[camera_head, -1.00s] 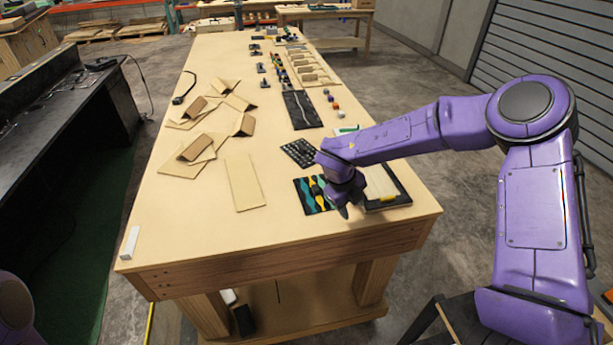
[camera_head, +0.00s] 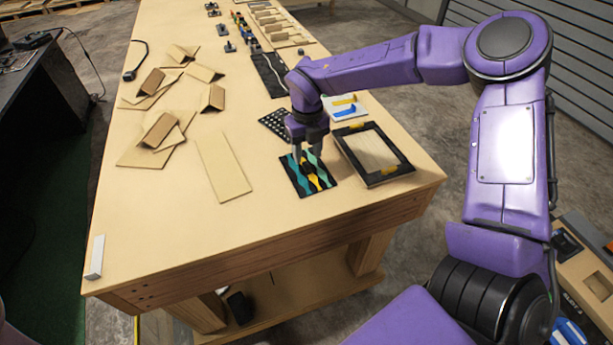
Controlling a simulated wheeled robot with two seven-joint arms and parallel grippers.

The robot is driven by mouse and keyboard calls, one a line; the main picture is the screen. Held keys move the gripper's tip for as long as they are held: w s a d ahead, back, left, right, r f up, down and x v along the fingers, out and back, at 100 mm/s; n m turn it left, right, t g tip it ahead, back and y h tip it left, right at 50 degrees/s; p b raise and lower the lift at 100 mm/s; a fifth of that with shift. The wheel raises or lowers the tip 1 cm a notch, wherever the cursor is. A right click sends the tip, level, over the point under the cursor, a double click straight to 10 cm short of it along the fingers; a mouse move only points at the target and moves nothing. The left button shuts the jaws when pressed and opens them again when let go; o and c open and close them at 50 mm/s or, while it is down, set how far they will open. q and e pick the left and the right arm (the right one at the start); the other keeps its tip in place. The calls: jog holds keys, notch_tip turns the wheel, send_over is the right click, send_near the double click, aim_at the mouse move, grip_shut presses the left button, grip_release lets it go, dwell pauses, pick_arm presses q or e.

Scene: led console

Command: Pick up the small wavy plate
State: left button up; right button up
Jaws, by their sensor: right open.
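The small wavy plate (camera_head: 297,184) lies flat near the right front of the wooden table, with teal, black and yellow wavy bands. My right gripper (camera_head: 308,160) points down over the plate's back part, fingers apart. The gripper covers some of the plate, including part of its yellow band. I cannot tell whether the fingertips touch it. My left gripper is out of view.
A black-framed board (camera_head: 374,153) lies close to the right of the plate. A white tray with blue and yellow pieces (camera_head: 345,107) and a black dotted plate (camera_head: 276,123) lie behind. A flat tan panel (camera_head: 223,166) lies left.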

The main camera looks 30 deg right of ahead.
aim_at(306, 164)
notch_tip(306, 164, down, 4)
jog(key=shift+a+b, duration=0.15)
jog(key=shift+b, duration=1)
jog(key=shift+s+r, duration=0.15)
jog(key=shift+r, duration=0.1)
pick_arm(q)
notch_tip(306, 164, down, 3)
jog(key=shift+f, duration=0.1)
pick_arm(e)
grip_shut()
